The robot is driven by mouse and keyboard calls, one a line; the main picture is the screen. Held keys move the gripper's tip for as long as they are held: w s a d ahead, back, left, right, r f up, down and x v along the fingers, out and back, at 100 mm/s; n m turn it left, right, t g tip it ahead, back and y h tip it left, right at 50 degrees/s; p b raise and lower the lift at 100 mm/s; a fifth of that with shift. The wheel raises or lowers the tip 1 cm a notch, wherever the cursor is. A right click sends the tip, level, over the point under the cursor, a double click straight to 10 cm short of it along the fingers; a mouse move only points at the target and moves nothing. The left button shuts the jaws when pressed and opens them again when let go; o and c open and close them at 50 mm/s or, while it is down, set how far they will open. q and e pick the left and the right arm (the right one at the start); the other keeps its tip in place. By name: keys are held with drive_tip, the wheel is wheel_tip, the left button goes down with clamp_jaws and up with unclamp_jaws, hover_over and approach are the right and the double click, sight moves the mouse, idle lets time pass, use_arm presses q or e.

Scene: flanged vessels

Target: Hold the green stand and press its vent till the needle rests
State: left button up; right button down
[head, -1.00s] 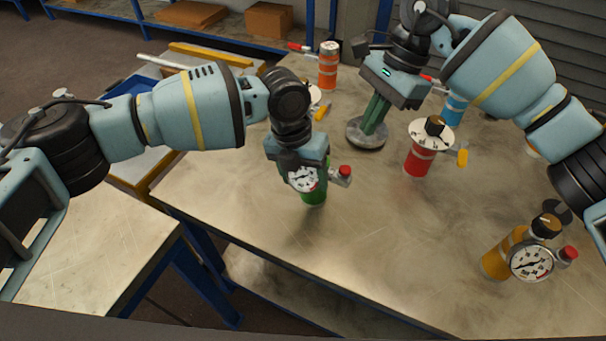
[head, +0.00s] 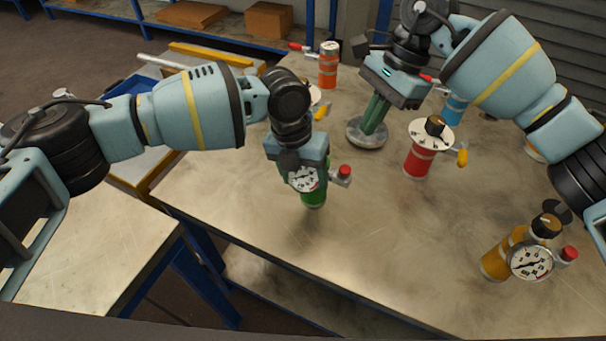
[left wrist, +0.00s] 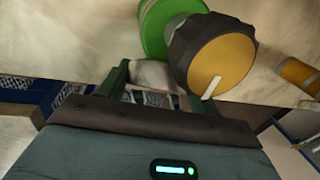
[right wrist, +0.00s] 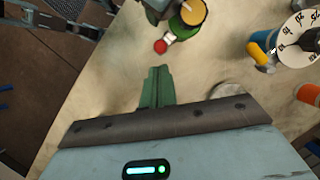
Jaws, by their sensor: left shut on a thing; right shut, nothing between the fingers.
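The green stand (head: 313,198) stands upright near the table's front left edge. Its white dial gauge (head: 304,179) faces me, with the needle too small to read surely. Its red-capped vent (head: 344,171) sticks out to the right, uncovered. My left gripper (head: 303,165) is shut on the stand's upper part and hides some of it. In the left wrist view the stand's green body (left wrist: 152,28) and yellow-topped knob (left wrist: 222,64) show by the fingers. My right gripper (head: 372,126) is shut and empty, behind and right of the stand. The red vent cap also shows in the right wrist view (right wrist: 160,46).
A red vessel (head: 418,160) with a dial and yellow handle stands right of my right gripper. A grey round base (head: 367,136) lies behind its fingertips. An orange-yellow vessel (head: 497,262) with a gauge is front right. The middle front of the table is clear.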

sight(345, 171)
drive_tip(key=shift+f, duration=0.1)
idle(0.7)
drive_tip(key=shift+s+a+r+m+t+y, duration=0.5)
drive_tip(key=shift+m+t, duration=0.4)
drive_tip(key=shift+t, duration=0.45)
drive_tip(key=shift+s+a+r+m+t+y, duration=0.15)
drive_tip(key=shift+s+a+m+t+y, duration=0.25)
drive_tip(key=shift+m+t+y, duration=0.65)
drive_tip(key=shift+s+a+r+m+t+y, duration=0.25)
drive_tip(key=shift+s+a+r+m+t, duration=0.35)
drive_tip(key=shift+t, duration=1)
drive_tip(key=shift+w+d+f, duration=0.1)
drive_tip(key=shift+d+f, duration=0.1)
drive_tip(key=shift+f, duration=0.1)
drive_tip(key=shift+f, duration=4.35)
drive_tip(key=shift+f, duration=0.1)
drive_tip(key=shift+f, duration=0.35)
drive_tip(key=shift+f, duration=0.55)
